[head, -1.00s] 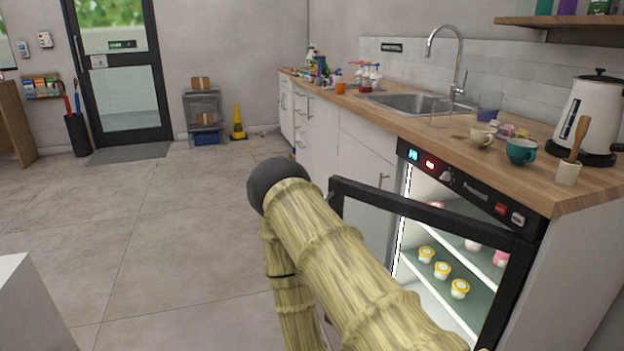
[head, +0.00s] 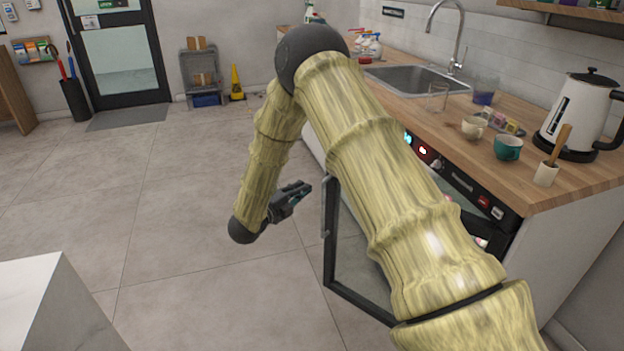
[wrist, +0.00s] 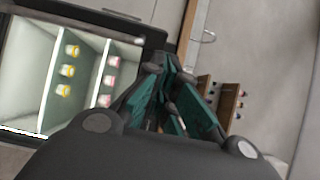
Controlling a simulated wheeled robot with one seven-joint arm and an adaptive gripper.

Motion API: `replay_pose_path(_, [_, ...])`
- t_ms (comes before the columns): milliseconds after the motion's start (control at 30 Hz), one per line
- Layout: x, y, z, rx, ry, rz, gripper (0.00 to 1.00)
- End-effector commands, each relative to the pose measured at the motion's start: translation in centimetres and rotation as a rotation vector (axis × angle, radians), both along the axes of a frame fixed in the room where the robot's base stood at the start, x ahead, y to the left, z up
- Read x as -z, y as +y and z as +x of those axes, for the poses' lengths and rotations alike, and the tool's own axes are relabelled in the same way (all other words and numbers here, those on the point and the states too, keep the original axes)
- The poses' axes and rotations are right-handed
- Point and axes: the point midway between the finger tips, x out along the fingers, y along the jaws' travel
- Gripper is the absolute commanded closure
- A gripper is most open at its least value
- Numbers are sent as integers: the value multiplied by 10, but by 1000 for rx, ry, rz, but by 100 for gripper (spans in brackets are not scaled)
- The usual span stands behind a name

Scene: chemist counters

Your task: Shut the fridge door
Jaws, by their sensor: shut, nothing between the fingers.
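The fridge (head: 462,182) is built in under the wooden counter, its black control panel showing. Its black-framed glass door (head: 329,258) stands open, swung out into the room, and my arm hides much of it and the fridge opening. My gripper (head: 307,188) is shut and empty, just left of the door's free upper edge; I cannot tell whether it touches. In the wrist view the lit fridge inside (wrist: 28,55) shows at left, with yellow and pink pots (wrist: 67,71) on shelves. The shut fingers (wrist: 170,75) are right of it there.
The counter (head: 590,182) holds a kettle (head: 582,115), a teal mug (head: 508,147), a cream cup (head: 474,127) and a sink (head: 420,80). A white block (head: 45,300) stands at lower left. The tiled floor (head: 180,220) left of the door is clear.

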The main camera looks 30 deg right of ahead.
Motion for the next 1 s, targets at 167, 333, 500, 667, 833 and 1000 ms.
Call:
replay_pose_path(167, [0, -25, 9, 0, 1, -1, 100])
replay_pose_path(333, [1, -51, 18, -1, 2, -1, 100])
replay_pose_path(500, [1, -78, 27, -1, 3, 0, 100])
replay_pose_path(667, [1, -100, 35, -2, 3, 0, 100])
replay_pose_path(833, [1, -116, 41, -3, 4, 0, 100])
replay_pose_path(1000, [1, -123, 44, -4, 4, 1, 100])
